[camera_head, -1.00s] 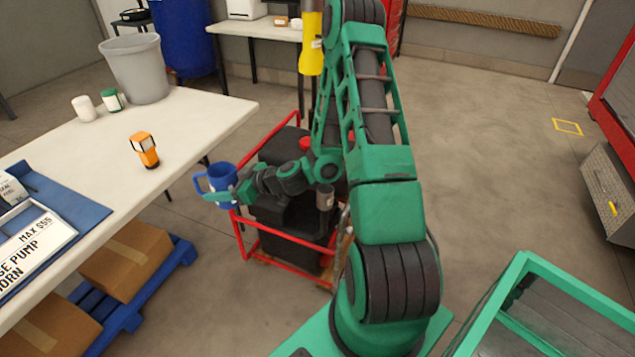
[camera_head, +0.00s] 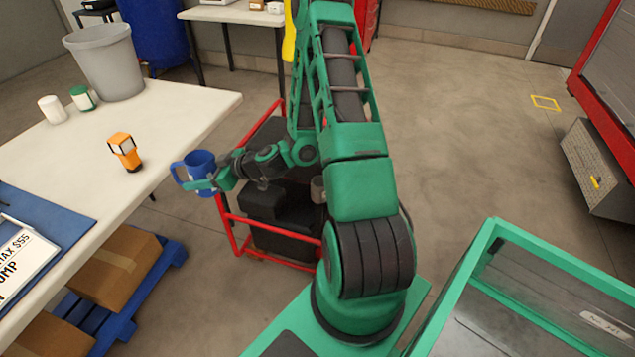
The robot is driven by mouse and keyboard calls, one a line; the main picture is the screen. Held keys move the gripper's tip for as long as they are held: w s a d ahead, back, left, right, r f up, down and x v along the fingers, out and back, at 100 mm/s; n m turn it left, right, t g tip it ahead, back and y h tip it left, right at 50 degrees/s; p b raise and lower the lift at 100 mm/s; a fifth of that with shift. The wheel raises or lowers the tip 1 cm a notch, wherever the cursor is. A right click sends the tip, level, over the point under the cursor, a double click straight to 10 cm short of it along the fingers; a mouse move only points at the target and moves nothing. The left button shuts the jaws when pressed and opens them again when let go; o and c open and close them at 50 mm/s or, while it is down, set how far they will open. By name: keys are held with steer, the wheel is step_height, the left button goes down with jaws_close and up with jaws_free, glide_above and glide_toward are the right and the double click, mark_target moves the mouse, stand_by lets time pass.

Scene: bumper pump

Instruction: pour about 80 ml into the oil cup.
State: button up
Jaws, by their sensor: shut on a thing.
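A blue mug (camera_head: 201,162) with its handle to the left is held roughly upright in the air, just right of the white table's edge. My gripper (camera_head: 203,186) is shut on the mug, at its lower side. What is inside the mug cannot be seen. A small grey-brown cylinder (camera_head: 318,189) stands by the dark machine, close to my arm and partly hidden by it. I cannot tell whether it is the oil cup. The mug is to the left of this cylinder and apart from it.
The dark machine (camera_head: 275,208) sits in a red frame (camera_head: 234,239) below my arm. On the white table (camera_head: 185,112) are an orange lamp-like object (camera_head: 124,152), a grey bin (camera_head: 108,62) and two small containers. Open floor lies to the right.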

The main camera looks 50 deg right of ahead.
steer(key=s+d+f+m+t+h, duration=0.1)
steer(key=s+d+f+m+h, duration=0.1)
steer(key=s+d+f, duration=0.5)
steer(key=s+d+f+m+h, duration=0.3)
steer(key=s+d+f, duration=0.5)
steer(key=s+d, duration=0.6)
steer(key=shift+s+d+m+t+h, duration=0.2)
steer(key=shift+d+m+t+h, duration=0.15)
steer(key=shift+h, duration=0.25)
steer(key=shift+d+r, duration=0.1)
steer(key=shift+w+d+r+m+g+y+p, duration=0.2)
steer(key=shift+d+r+m+g+y, duration=0.3)
steer(key=shift+r+m+y, duration=0.5)
steer(key=shift+w+d+r+m+g+y+p, duration=0.1)
steer(key=shift+d+r+m+g+y+p, duration=0.15)
steer(key=shift+r+m+g+y, duration=0.7)
steer(key=shift+w+d+r+m+g+y+p, duration=0.15)
steer(key=shift+d+r+m+g+y+p, duration=0.2)
steer(key=shift+r+m+y, duration=0.7)
steer(key=shift+f+m+y+p, duration=0.6)
steer(key=shift+m+y+p, duration=0.2)
steer(key=shift+m+y, duration=0.3)
steer(key=shift+d+r+m, duration=0.1)
steer(key=shift+r+m, duration=0.15)
